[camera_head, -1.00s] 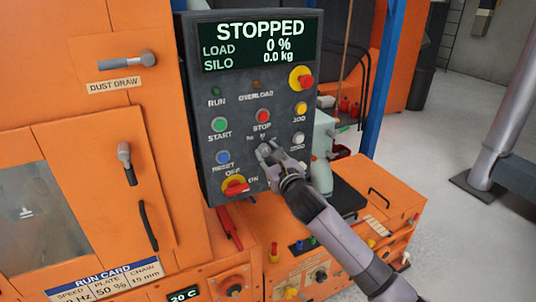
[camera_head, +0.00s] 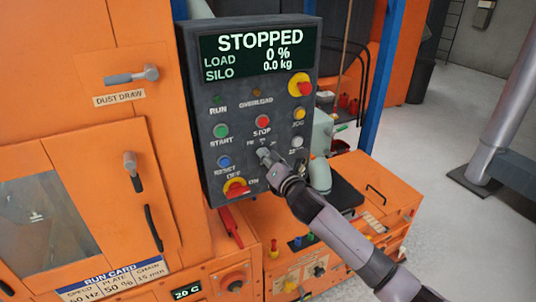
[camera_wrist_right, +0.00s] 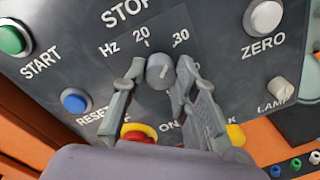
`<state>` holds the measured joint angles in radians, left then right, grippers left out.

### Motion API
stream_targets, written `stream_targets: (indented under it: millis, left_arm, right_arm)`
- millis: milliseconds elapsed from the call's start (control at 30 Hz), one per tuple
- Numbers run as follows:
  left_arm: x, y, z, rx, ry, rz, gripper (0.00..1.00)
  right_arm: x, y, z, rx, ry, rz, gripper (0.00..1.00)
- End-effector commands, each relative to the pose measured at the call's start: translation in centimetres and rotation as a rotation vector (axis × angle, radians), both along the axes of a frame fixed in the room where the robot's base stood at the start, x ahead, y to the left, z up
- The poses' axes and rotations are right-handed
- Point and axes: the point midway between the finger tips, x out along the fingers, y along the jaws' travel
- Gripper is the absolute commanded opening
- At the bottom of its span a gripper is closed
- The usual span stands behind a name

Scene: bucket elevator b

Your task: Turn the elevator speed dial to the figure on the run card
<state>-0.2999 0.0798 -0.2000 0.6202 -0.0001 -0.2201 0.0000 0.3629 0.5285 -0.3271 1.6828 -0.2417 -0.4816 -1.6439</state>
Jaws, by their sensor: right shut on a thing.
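The elevator speed dial is a small grey knob (camera_wrist_right: 160,70) on the dark control panel (camera_head: 210,185), below the STOP button. My right gripper (camera_head: 265,154) is at the dial; in the wrist view its two fingers (camera_wrist_right: 158,82) stand on either side of the knob, shut on it. A light pointer line on the knob tilts up and right. The marks Hz, 20 and 30 show above it; the rest of the scale is hidden. The run card (camera_head: 110,276) is at lower left, its speed figure partly cut off, seemingly 60 Hz. My left gripper is out of view.
The panel's screen (camera_head: 258,52) reads STOPPED, load 0 %, silo 0.0 kg. Close around the dial are the STOP button (camera_head: 263,121), blue RESET button (camera_head: 224,161), white ZERO button (camera_wrist_right: 265,17) and red-yellow OFF/ON switch (camera_head: 236,188).

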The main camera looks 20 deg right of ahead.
Motion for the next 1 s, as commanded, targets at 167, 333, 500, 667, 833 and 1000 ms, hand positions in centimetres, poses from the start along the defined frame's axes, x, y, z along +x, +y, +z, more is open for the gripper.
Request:
stream_targets:
  millis: [167, 333, 500, 667, 833, 1000]
  left_arm:
    - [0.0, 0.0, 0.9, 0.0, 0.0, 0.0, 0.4]
    - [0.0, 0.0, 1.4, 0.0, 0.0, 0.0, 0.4]
    - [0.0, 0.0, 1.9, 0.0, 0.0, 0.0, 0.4]
    - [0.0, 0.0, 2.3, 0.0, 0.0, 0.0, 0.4]
    - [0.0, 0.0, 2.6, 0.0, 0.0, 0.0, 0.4]
    - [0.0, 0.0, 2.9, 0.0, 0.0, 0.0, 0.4]
  right_arm:
    - [0.0, -0.1, 0.1, 0.168, 0.007, -0.001, 0.0]
    - [0.0, -0.1, 0.1, 0.328, 0.012, -0.001, 0.0]
    - [0.0, -0.1, 0.1, 0.492, 0.017, -0.001, 0.0]
    - [0.0, -0.2, 0.0, 0.644, 0.024, -0.002, 0.0]
    - [0.0, -0.3, 0.0, 0.805, 0.028, -0.003, 0.0]
    - [0.0, -0.3, -0.1, 0.967, 0.033, -0.002, 0.0]
